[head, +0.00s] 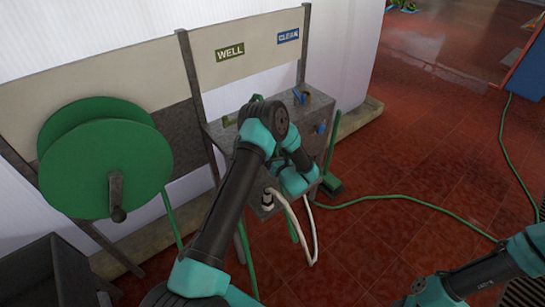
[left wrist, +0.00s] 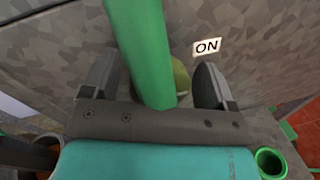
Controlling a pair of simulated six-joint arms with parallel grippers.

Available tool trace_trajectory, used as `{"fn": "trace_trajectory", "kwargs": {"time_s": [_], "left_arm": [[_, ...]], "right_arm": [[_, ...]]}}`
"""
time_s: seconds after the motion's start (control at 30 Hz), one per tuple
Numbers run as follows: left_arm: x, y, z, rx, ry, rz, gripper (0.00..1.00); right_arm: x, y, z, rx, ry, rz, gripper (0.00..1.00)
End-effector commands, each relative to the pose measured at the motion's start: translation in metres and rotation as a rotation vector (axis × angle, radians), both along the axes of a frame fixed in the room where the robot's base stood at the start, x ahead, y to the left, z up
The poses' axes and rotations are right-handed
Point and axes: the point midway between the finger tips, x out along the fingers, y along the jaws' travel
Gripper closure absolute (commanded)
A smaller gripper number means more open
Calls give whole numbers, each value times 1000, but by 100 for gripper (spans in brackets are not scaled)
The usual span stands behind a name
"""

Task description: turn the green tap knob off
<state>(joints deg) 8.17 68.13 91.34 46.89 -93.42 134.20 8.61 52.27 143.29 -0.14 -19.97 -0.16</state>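In the left wrist view a long green bar (left wrist: 145,50), which looks like the lever of the green tap knob, runs down between the two fingers of my left gripper (left wrist: 155,85). The fingers are apart, with a gap on each side of the bar. A yellow-green rounded part (left wrist: 180,75) shows behind it. A white "ON" label (left wrist: 207,47) is on the grey wall to the right. In the head view only a green tip (head: 256,98) shows above my left arm, which hides the rest and the gripper. My right gripper is out of frame.
A "WELL" sign (head: 230,51) and a "CLEAN" sign (head: 288,36) are on the board above the grey stand. A blue tap (head: 300,97) is on the right. A green hose reel (head: 104,158) stands left. A green hose (head: 400,197) crosses the red tiled floor.

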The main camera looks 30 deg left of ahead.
Motion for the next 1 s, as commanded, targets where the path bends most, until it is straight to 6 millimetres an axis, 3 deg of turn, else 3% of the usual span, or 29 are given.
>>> {"fn": "trace_trajectory", "kwargs": {"time_s": [0.5, 1.0], "left_arm": [[0, 0, 0, 0, 0, 0, 68], [0, 0, -1, 38, 100, 0, 68]], "right_arm": [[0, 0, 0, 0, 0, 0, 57], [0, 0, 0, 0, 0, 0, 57]]}}
